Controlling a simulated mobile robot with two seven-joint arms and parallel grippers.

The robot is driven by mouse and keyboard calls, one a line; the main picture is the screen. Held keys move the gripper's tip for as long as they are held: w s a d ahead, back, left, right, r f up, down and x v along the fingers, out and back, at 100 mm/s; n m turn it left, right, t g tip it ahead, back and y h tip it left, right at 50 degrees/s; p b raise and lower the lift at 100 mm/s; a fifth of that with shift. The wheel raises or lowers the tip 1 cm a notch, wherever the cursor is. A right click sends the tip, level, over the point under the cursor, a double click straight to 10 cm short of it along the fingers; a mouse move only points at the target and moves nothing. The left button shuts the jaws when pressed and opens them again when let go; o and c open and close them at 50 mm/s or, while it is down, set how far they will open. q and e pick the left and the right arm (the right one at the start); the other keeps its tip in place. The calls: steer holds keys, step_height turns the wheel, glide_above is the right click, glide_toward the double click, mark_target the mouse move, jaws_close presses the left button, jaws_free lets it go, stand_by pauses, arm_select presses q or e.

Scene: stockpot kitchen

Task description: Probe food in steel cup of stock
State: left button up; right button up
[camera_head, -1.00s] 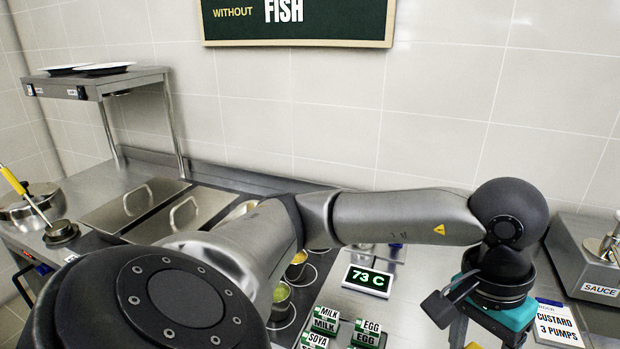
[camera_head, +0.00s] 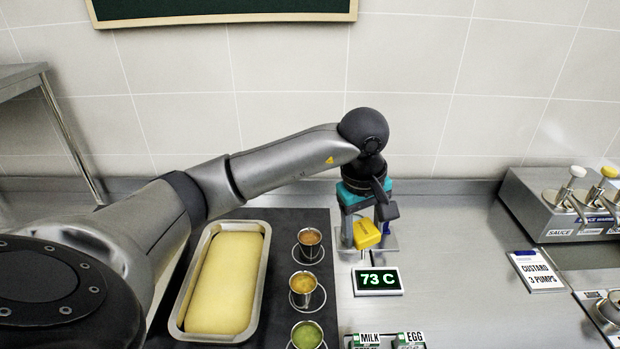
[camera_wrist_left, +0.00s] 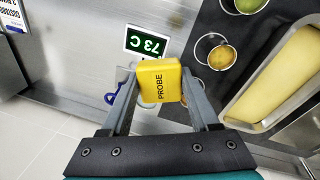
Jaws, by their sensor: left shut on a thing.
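My left gripper (camera_head: 366,226) is shut on the yellow probe (camera_head: 366,235), above the counter behind the temperature display. In the left wrist view, the probe block (camera_wrist_left: 160,82), lettered PROBE, sits between the fingers. Its tip is hidden. Three steel cups stand in a column left of the gripper: one with brown contents (camera_head: 310,244), one with orange-yellow contents (camera_head: 303,290) and one with green contents (camera_head: 307,336). No label shows which holds stock. The display (camera_head: 377,281) reads 73 C. My right gripper is not in view.
A steel tray (camera_head: 184,300) with a pale yellow slab lies left of the cups on a dark surface. Milk and egg label blocks (camera_head: 385,341) stand at the front. A custard card (camera_head: 536,270) and sauce pumps (camera_head: 575,215) are at the right. Counter right of the display is clear.

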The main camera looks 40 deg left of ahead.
arm_select(q)
steer(key=w+a+n+g+y+p, duration=0.1)
steer(key=w+a+n+y+p, duration=0.15)
steer(key=a+n+p, duration=0.75)
arm_select(e)
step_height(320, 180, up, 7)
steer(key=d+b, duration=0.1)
steer(key=b, duration=0.3)
arm_select(q)
steer(key=a+f+n+b, duration=0.3)
steer(key=f+b, duration=0.3)
steer(key=f, duration=0.2)
steer(key=shift+w+a+f+n, duration=0.2)
steer(key=shift+a+f+n, duration=0.1)
steer(key=shift+a+n, duration=0.15)
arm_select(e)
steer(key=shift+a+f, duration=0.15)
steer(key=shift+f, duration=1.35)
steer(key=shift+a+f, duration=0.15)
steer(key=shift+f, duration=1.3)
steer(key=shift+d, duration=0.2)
arm_select(q)
steer(key=shift+r, duration=0.1)
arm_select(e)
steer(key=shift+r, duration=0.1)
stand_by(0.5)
